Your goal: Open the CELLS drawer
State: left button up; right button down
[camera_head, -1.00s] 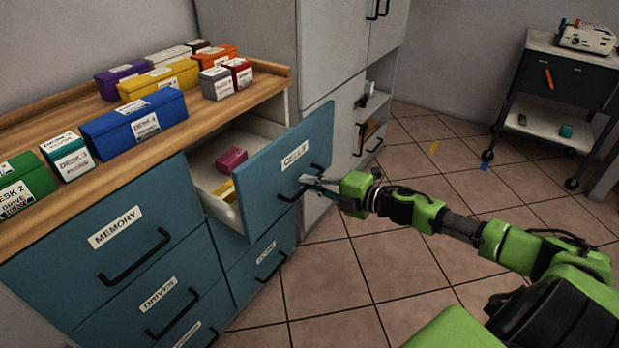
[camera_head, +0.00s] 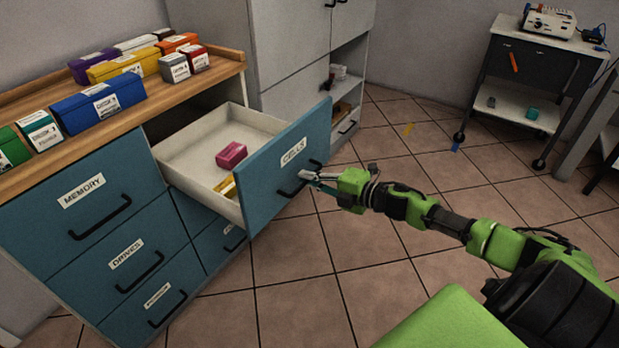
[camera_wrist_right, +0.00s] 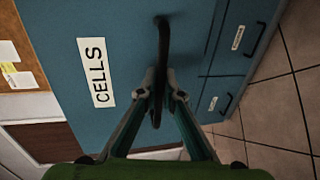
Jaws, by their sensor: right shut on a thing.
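The CELLS drawer (camera_head: 262,192) is pulled well out of the blue cabinet, and its white interior shows in the head view. A pink box (camera_head: 231,155) and a yellow item (camera_head: 226,187) lie inside it. My right gripper (camera_head: 308,176) is shut on the black drawer handle (camera_head: 299,186), on the front under the CELLS label (camera_head: 293,153). In the right wrist view the fingers (camera_wrist_right: 160,92) close around the handle (camera_wrist_right: 164,50) beside the label (camera_wrist_right: 97,72). My left gripper is not in view.
The MEMORY drawer (camera_head: 90,200) and DRIVES drawer (camera_head: 127,265) beside it are shut. Colored boxes, including a blue box (camera_head: 98,105), stand on the wooden top. A tall grey cabinet (camera_head: 289,50) stands behind.

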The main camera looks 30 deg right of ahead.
dwell(0.3)
jog(key=c, duration=2.2)
grip_release()
jog(key=v, duration=1.2)
jog(key=shift+f, duration=0.1)
